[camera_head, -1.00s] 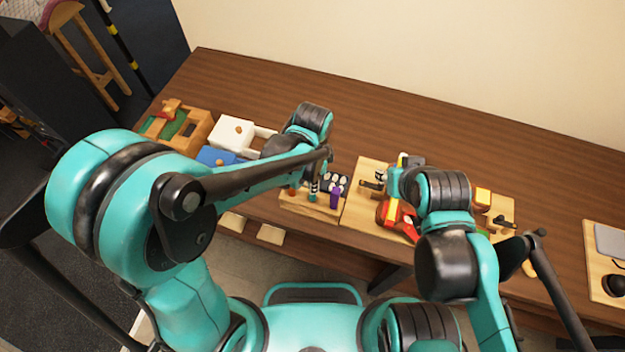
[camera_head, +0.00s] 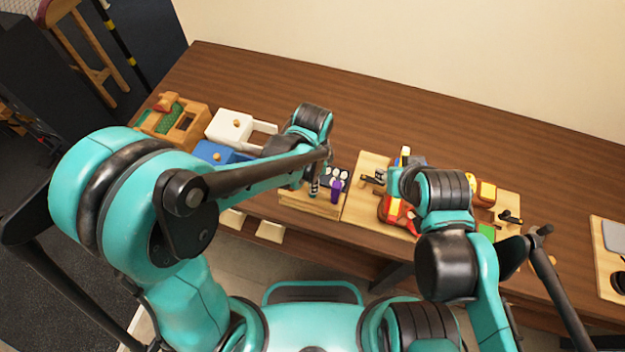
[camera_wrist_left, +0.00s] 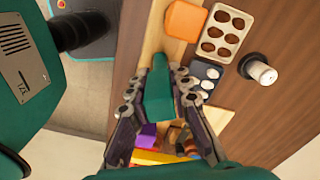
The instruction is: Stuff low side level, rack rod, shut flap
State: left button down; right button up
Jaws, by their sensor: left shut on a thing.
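My left gripper (camera_wrist_left: 157,82) is shut on a long teal piece (camera_wrist_left: 158,98) in the left wrist view. In the head view its fingers are mostly hidden behind the left arm, above a light wooden rack (camera_head: 306,203). A dark striped rod (camera_head: 314,187) and a purple piece (camera_head: 336,190) stand at this rack. White (camera_head: 228,123) and blue (camera_head: 207,151) box parts with orange knobs sit left of the gripper, partly behind the arm. My right gripper is hidden behind its own arm, over a wooden board (camera_head: 359,212).
A wooden box with green inside (camera_head: 190,105) stands at the far left of the table. Red, yellow and black parts crowd the board under the right arm. A muffin tray (camera_wrist_left: 226,32) and an orange piece (camera_wrist_left: 185,20) show in the left wrist view. The table's back is clear.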

pick_arm(q)
jog(key=shift+f+b, duration=0.65)
jog(key=shift+f, duration=0.15)
jog(key=c, duration=1.3)
grip_release()
